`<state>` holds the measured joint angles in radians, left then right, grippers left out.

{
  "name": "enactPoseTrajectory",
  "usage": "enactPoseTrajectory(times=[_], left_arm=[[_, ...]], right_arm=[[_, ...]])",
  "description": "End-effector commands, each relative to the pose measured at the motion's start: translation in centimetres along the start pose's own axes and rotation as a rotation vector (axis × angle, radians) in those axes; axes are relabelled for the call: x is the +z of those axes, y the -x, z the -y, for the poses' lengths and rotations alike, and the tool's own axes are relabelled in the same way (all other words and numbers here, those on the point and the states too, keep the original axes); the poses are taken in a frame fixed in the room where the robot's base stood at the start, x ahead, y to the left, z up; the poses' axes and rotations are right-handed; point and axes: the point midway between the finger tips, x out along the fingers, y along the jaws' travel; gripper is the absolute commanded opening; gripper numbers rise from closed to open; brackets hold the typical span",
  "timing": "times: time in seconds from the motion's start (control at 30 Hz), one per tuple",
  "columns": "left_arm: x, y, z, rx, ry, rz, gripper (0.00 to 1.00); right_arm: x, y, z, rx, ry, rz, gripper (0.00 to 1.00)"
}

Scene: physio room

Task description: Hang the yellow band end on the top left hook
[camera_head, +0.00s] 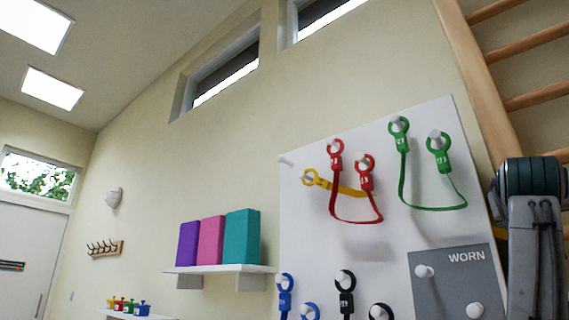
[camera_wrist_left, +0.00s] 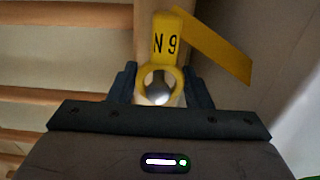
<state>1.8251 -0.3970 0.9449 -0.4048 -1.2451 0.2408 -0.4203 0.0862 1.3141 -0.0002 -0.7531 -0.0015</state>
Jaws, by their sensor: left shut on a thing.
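In the left wrist view my left gripper (camera_wrist_left: 160,84) is shut on a yellow band end (camera_wrist_left: 168,22), a ring with a tab marked "N 9". The yellow band runs off to the right from the tab. A silvery rounded thing shows through the ring. In the head view the other yellow end (camera_head: 323,183) sits at a hook on the white board (camera_head: 300,240), its band stretching right behind the red band. The top left hook (camera_head: 286,160) is bare. The held end is hidden in the head view. My right gripper does not show.
A red band (camera_head: 357,221) and a green band (camera_head: 435,208) hang on hooks to the right. Blue and black ends (camera_head: 346,300) hang below, beside a grey "WORN" panel (camera_head: 450,285). Wooden wall bars (camera_head: 480,75) stand right of the board. One of my arms rises at the right edge.

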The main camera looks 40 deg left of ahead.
Motion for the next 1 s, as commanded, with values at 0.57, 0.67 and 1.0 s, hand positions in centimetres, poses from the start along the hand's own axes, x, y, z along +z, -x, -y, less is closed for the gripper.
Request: enactPoseTrajectory(times=[0.57,0.67,1.0], left_arm=[[0.94,0.01,-0.09,0.002,0.001,0.002,0.0],[0.93,0.01,-0.1,0.002,0.001,0.002,0.0],[0.96,-0.02,-0.07,0.001,0.0,0.003,0.7]], right_arm=[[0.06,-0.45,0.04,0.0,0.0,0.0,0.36],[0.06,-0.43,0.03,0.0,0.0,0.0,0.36],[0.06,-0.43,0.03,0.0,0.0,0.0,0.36]])
